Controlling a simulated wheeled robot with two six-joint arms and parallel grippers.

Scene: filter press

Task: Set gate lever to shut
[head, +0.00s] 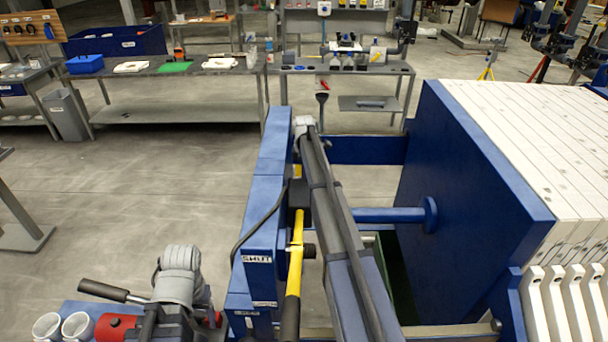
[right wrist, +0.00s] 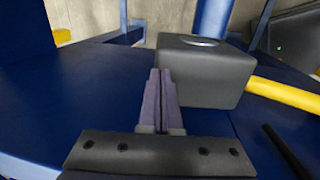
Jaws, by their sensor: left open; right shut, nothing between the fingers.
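The gate lever (head: 295,255) is a yellow bar with a black grip. It runs from a dark pivot block (right wrist: 200,72) on the blue frame toward the front of the head view. A white label reading SHUT (head: 257,259) is on the blue frame to the left of the lever. My right gripper (right wrist: 160,75) is shut and empty beside the block, with the yellow bar (right wrist: 285,95) on the block's far side. Its fingers are hidden in the head view. My left gripper (head: 183,325) is open at the bottom left, away from the lever.
The blue press plate (head: 465,190) and white filter plates (head: 540,130) stand right of the lever. Workbenches line the back.

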